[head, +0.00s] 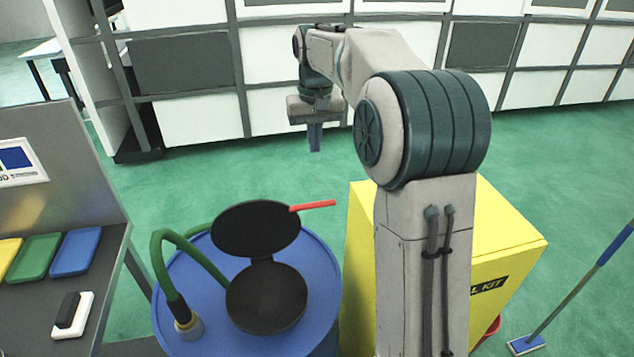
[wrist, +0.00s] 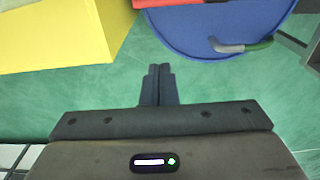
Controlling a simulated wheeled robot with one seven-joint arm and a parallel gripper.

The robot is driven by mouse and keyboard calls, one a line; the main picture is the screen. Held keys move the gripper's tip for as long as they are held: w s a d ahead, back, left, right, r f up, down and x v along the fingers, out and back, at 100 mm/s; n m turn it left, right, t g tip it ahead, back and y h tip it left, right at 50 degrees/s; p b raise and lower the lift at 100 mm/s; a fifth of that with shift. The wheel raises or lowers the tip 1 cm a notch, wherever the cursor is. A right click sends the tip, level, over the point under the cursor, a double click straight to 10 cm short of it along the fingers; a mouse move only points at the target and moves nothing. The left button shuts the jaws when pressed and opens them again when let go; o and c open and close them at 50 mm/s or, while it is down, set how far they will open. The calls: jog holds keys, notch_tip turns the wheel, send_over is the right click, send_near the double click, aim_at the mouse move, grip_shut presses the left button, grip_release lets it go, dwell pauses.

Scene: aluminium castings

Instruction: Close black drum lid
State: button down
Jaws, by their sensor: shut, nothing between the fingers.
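The black drum lid (head: 256,228) stands open, tilted up from its hinge at the back of a round black opening (head: 267,298) on top of the blue drum (head: 190,280). A red handle (head: 313,206) sticks out to the right from the lid's edge. In the wrist view the drum (wrist: 205,35) is at the top right, and part of the red handle (wrist: 165,3) shows at the top edge. The lid itself is mostly out of that view. My gripper (head: 315,148) is shut and empty, pointing down beyond the drum, apart from the lid and handle. Its fingers (wrist: 158,70) show together in the wrist view.
A green hose (head: 165,260) arches over the drum's left side. A yellow box (head: 510,240) stands to the right, partly behind my arm. A grey bench (head: 60,300) with coloured trays is at the left. A mop (head: 570,300) is at far right. Green floor is clear behind the drum.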

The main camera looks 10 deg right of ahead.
jog(key=s+f+p, duration=0.2)
jog(key=s+f, duration=0.1)
jog(key=f, duration=0.8)
jog(key=shift+s, duration=0.15)
